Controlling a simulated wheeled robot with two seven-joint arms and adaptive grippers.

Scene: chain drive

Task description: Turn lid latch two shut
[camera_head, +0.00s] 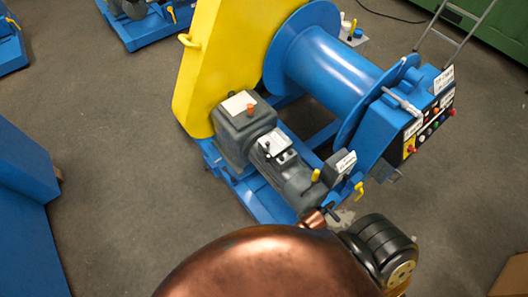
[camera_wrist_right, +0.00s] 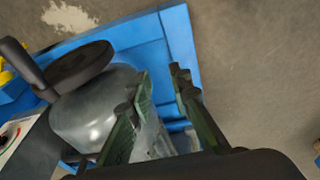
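The chain drive stands in the head view with a yellow guard (camera_head: 215,60), a blue drum (camera_head: 325,65) and a grey gearbox and motor (camera_head: 290,178). I cannot tell which fitting is lid latch two. Small handles show: an orange knob (camera_head: 250,109) on the gearbox, a yellow knob (camera_head: 316,175) on the motor and a yellow lever (camera_head: 359,189) near the motor's end. In the right wrist view my right gripper (camera_wrist_right: 160,105) has its dark fingers apart, with nothing clearly held. It is close beside a rounded grey housing (camera_wrist_right: 95,110). My left gripper is not in view.
A dark round part with an arm (camera_wrist_right: 78,68) is left of the fingers. A blue base (camera_wrist_right: 180,40) lies beyond them. A control panel with coloured buttons (camera_head: 430,125) is at the drive's right. A ladder (camera_head: 455,30) stands behind. Grey floor (camera_head: 130,200) is open at left.

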